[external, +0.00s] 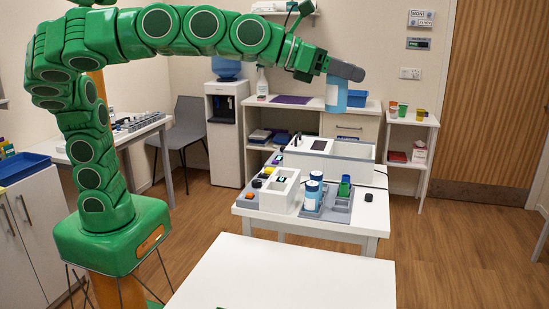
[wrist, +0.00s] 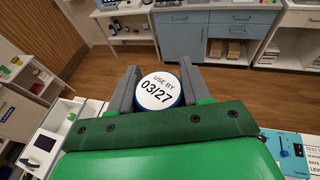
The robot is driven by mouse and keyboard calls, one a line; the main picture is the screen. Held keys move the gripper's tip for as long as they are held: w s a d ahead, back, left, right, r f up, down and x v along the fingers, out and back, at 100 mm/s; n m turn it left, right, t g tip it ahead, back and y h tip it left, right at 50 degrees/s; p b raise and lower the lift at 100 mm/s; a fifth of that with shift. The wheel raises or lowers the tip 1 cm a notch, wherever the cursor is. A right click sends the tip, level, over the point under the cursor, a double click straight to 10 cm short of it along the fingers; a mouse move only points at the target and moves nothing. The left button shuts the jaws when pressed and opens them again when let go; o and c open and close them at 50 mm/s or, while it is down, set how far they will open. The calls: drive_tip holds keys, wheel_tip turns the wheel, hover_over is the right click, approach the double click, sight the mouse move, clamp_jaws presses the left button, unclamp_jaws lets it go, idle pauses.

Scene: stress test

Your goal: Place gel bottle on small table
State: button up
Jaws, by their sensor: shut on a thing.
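My gripper (external: 348,72) is raised at the upper right of the external view and is shut on a blue and white bottle (external: 336,97), taken to be the gel bottle. The bottle hangs below the fingers, above the equipment table. In the wrist view, its round white top (wrist: 158,92), reading "USE BY 03/27", sits between the two grey fingers (wrist: 155,90). A bare white table (external: 285,275) stands in the foreground. I cannot tell whether this one or the equipment table (external: 345,230) is the small table.
A shelf unit (external: 412,140) with cups stands behind right. The foreground tabletop is largely clear.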

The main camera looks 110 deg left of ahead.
drive_tip(key=shift+r, duration=1.5)
drive_tip(key=a+f+m+h, duration=0.1)
drive_tip(key=a+f, duration=0.2)
drive_tip(key=a, duration=0.6)
drive_tip(key=a+f, duration=0.2)
drive_tip(key=a, duration=0.8)
drive_tip(key=s+a+r+m+h, duration=0.1)
drive_tip(key=s+a+r+h, duration=0.2)
drive_tip(key=a, duration=0.6)
drive_tip(key=s+a+r+m, duration=0.1)
drive_tip(key=s+a+r, duration=0.1)
drive_tip(key=s+a, duration=0.5)
drive_tip(key=shift+t, duration=0.3)
drive_tip(key=f, duration=1.3)
drive_tip(key=w+a+f, duration=0.1)
drive_tip(key=f, duration=1.2)
drive_tip(key=w+a+f, duration=0.1)
drive_tip(key=f, duration=1.2)
drive_tip(key=shift+w+f, duration=0.15)
drive_tip(key=shift+w, duration=0.1)
drive_tip(key=shift+f, duration=0.65)
